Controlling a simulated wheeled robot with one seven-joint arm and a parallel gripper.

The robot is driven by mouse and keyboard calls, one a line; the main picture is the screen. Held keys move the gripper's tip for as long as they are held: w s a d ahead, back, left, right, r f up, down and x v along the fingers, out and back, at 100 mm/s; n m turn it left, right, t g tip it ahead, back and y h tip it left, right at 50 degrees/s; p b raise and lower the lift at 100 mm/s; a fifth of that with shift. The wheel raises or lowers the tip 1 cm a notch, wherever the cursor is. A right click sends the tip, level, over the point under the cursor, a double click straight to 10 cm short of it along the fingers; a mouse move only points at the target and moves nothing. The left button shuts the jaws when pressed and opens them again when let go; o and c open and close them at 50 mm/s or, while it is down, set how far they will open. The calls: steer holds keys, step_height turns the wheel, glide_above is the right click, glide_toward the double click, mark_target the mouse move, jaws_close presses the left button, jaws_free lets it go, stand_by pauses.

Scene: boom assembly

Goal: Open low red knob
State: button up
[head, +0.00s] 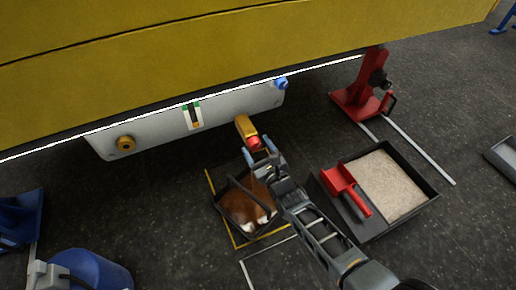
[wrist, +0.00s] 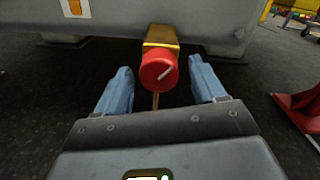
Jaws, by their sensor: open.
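The low red knob (wrist: 157,72) is round, with a pale line on its face, and sits at the end of a yellow fitting (wrist: 162,40) under the grey panel. In the head view the red knob (head: 254,142) hangs below the panel's lower edge. My gripper (wrist: 158,88) is open, with its two blue fingers on the left and right of the knob. The knob lies between the fingers, with a visible gap on both sides. In the head view my gripper (head: 259,152) is just below the knob. How far the fingertips reach past the knob is unclear.
Below my gripper is a dark tray (head: 232,222) with brown liquid. A sand tray (head: 428,203) with a red scoop (head: 346,186) lies right. A red stand (head: 355,100) is behind.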

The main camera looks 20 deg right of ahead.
steer(key=s+p, duration=0.3)
steer(key=s, duration=0.4)
steer(key=shift+s+d, duration=0.15)
steer(key=shift+s, duration=0.25)
